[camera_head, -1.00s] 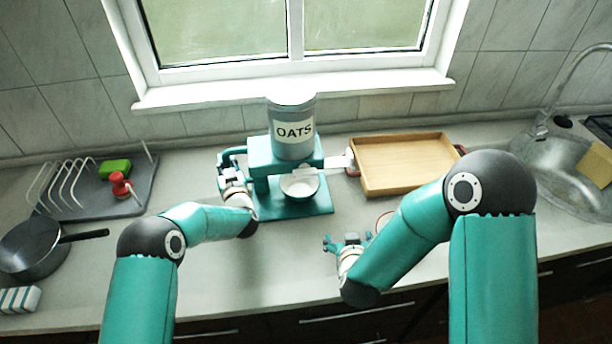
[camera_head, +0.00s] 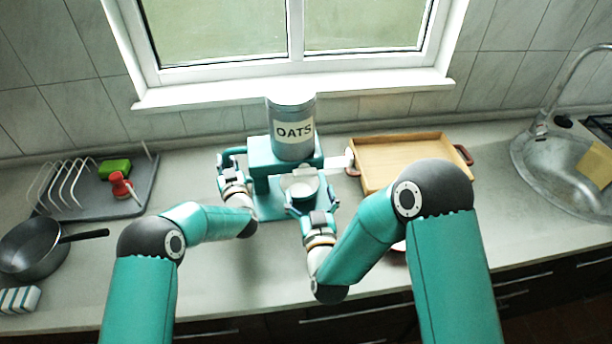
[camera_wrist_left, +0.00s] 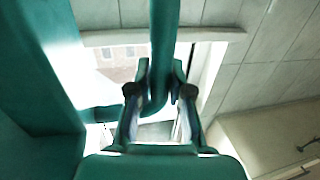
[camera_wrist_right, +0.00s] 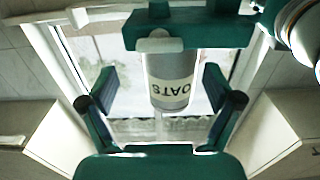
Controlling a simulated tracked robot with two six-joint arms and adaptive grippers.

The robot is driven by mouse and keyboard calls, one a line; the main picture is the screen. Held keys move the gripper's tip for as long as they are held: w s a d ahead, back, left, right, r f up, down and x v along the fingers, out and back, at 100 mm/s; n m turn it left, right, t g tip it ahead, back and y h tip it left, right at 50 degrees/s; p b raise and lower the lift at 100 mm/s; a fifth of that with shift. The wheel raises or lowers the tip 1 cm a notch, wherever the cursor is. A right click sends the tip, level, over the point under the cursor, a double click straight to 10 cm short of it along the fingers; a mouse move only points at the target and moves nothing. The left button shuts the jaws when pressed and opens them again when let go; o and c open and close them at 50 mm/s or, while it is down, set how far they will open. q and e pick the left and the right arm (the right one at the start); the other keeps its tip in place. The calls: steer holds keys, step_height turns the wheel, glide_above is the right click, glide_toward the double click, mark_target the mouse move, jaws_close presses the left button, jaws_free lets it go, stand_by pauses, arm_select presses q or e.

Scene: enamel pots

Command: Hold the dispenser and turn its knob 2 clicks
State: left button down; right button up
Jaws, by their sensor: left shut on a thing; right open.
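The dispenser is a teal stand (camera_head: 268,180) with a grey canister (camera_head: 293,145) labelled OATS. My left gripper (camera_head: 226,172) is shut on the teal handle at the dispenser's left side; in the left wrist view the handle (camera_wrist_left: 163,45) runs between the fingers. In the right wrist view, the canister (camera_wrist_right: 168,78) shows upside down beyond the open fingers (camera_wrist_right: 165,95).
A wooden tray (camera_head: 400,188) stands close on the dispenser's right. A dish rack (camera_head: 135,203) with a green sponge and red item, and a dark pan (camera_head: 30,248), are at left. A sink (camera_head: 560,175) is at far right. Counter between pan and dispenser is clear.

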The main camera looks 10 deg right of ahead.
mark_target(306, 176)
arm_select(q)
steer(key=shift+a, duration=0.1)
arm_select(e)
steer(key=w, duration=0.6)
steer(key=shift+c, duration=0.2)
steer(key=c, duration=1.1)
steer(key=shift+m, duration=0.3)
